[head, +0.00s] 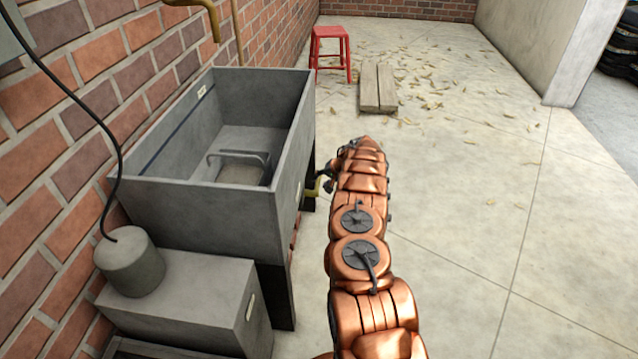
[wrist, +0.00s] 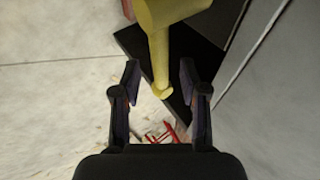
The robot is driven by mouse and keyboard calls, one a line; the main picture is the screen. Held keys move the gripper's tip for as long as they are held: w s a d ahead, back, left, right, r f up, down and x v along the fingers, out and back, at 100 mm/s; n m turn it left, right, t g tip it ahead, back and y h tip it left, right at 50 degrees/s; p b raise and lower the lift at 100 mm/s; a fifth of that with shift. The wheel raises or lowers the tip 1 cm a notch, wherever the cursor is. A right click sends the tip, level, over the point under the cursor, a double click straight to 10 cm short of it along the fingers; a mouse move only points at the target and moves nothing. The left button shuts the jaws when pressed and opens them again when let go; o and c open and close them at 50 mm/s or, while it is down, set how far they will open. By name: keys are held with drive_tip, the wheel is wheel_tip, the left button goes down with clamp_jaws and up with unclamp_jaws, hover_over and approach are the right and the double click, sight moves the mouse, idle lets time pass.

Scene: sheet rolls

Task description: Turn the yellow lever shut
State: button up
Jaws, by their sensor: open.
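The yellow lever (head: 311,193) shows as a small piece at the right side of the grey sink in the head view, partly hidden by my arm. In the wrist view the lever (wrist: 159,50) hangs from a wider yellow body at the top edge, and its rounded tip lies between my two fingers in the picture. My gripper (wrist: 160,72) is open, with a gap on each side of the lever and no contact visible. In the head view my gripper (head: 326,178) is small, dark and partly hidden by my arm, close beside the sink.
The grey sink (head: 200,205) stands against the brick wall, on dark legs. A grey box (head: 185,300) with a round canister (head: 130,265) stands in front. A red stool (head: 330,47) and a wooden board (head: 378,88) are farther back. The floor to the right is clear.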

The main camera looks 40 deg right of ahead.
drive_tip(key=v, duration=0.9)
idle(0.6)
drive_tip(key=shift+s, duration=0.1)
